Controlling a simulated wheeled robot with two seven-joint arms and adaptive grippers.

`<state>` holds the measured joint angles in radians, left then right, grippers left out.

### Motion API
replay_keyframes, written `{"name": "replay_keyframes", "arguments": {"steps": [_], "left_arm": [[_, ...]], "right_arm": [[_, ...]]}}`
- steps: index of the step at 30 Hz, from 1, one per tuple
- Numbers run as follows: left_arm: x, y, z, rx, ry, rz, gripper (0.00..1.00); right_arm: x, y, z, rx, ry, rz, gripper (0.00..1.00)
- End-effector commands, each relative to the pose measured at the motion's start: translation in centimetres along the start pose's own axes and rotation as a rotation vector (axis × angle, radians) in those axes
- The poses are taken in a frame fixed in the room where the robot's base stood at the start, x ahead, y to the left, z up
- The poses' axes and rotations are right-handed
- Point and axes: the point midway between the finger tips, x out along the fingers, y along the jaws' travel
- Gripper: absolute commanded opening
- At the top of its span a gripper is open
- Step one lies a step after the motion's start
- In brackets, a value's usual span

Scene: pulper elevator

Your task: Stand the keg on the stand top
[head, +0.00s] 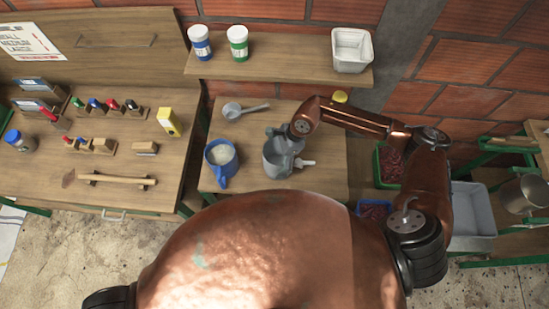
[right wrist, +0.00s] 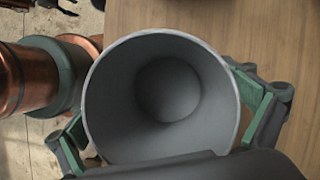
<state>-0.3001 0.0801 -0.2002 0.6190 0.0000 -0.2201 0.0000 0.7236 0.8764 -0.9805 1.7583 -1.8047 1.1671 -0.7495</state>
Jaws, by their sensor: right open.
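A grey, open-topped round vessel (head: 275,163) with a white piece at its right side stands on the small wooden table; it is the likeliest keg. My right gripper (head: 285,141) is over its far side. In the right wrist view I look down into the empty grey vessel (right wrist: 165,90). The green-padded fingers of my right gripper (right wrist: 168,122) are open on either side of it; contact cannot be told. A raised wooden shelf (head: 290,62) stands behind; I cannot tell which surface is the stand top. My left gripper is not in view.
A blue jug (head: 222,160) stands left of the vessel, with a grey scoop (head: 245,109) behind. The shelf bears two lidded jars and a white tub (head: 351,50), with clear room between. Crates (head: 391,166) stand at the right.

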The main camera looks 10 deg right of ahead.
Motion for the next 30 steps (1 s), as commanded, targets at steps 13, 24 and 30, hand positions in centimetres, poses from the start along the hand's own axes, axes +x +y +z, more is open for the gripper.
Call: {"name": "replay_keyframes", "arguments": {"steps": [13,24,30], "left_arm": [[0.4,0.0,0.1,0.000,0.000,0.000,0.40],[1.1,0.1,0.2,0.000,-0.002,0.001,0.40],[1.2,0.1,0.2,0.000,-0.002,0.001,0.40]], "right_arm": [[-4.4,-0.1,0.0,-0.002,0.002,-0.004,0.97],[-11.0,0.0,0.0,0.000,0.000,-0.001,0.97],[-12.2,0.0,0.1,-0.001,0.000,0.000,0.97]]}}
